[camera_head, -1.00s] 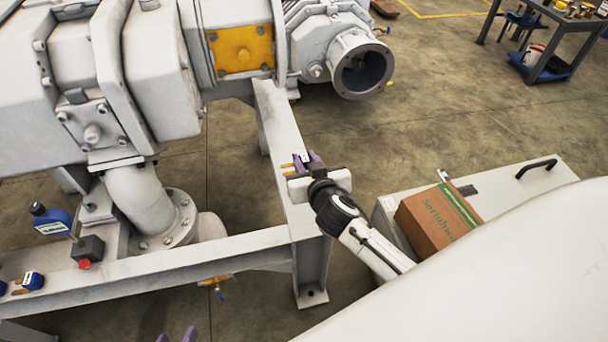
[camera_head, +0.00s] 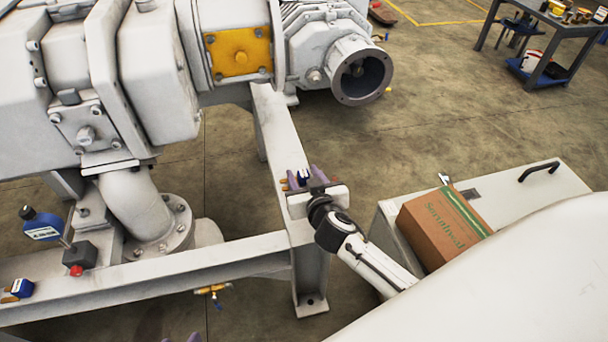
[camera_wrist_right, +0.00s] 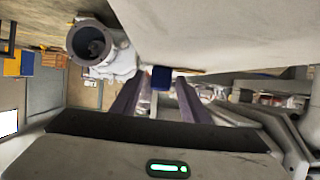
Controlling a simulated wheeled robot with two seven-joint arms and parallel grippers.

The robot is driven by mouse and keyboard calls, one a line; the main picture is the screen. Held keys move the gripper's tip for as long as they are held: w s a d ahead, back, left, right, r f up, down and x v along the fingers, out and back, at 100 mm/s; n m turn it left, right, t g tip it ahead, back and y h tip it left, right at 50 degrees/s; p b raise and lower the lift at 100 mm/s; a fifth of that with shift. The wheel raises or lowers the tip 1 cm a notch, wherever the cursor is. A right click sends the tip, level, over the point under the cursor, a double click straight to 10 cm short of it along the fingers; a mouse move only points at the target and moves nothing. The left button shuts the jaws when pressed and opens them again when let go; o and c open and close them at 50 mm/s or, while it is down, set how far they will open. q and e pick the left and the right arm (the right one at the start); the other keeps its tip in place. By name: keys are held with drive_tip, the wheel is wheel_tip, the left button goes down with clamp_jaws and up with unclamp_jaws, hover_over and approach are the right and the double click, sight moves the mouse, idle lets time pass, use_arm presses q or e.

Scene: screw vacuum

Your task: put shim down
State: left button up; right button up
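A blue shim pack with orange-brown tabs (camera_head: 303,177) is at the corner of the grey steel frame (camera_head: 240,252), by the top of the beam. My right gripper (camera_head: 303,180) is open there, its purple fingers on either side of the pack. In the right wrist view the blue pack (camera_wrist_right: 161,78) shows between the fingertips, with a gap at each side. Its underside contact is hidden. Only the purple fingertips of my left gripper (camera_head: 180,339) show at the bottom edge, apart and with nothing seen between them.
Another blue shim pack (camera_head: 20,288) and a dial indicator (camera_head: 43,226) on a magnetic base are at the left of the frame. The vacuum pump (camera_head: 140,75) stands above the frame. A cardboard box (camera_head: 443,228) sits on a cart at right. The floor between is clear.

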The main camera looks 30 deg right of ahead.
use_arm(q)
drive_tip(key=shift+r, duration=0.1)
use_arm(e)
drive_tip(key=shift+s+r+p, duration=0.1)
drive_tip(key=shift+r+p, duration=0.15)
drive_tip(key=shift+p, duration=0.05)
use_arm(q)
drive_tip(key=shift+s+a+r+n+t+y+p, duration=0.35)
drive_tip(key=shift+a+r+t+p, duration=0.25)
drive_tip(key=shift+a+r+p, duration=0.4)
use_arm(e)
drive_tip(key=v, duration=1.1)
drive_tip(key=shift+s+r, duration=0.1)
drive_tip(key=shift+s, duration=0.25)
use_arm(q)
drive_tip(key=shift+d+f, duration=0.15)
drive_tip(key=shift+d, duration=0.05)
idle(0.4)
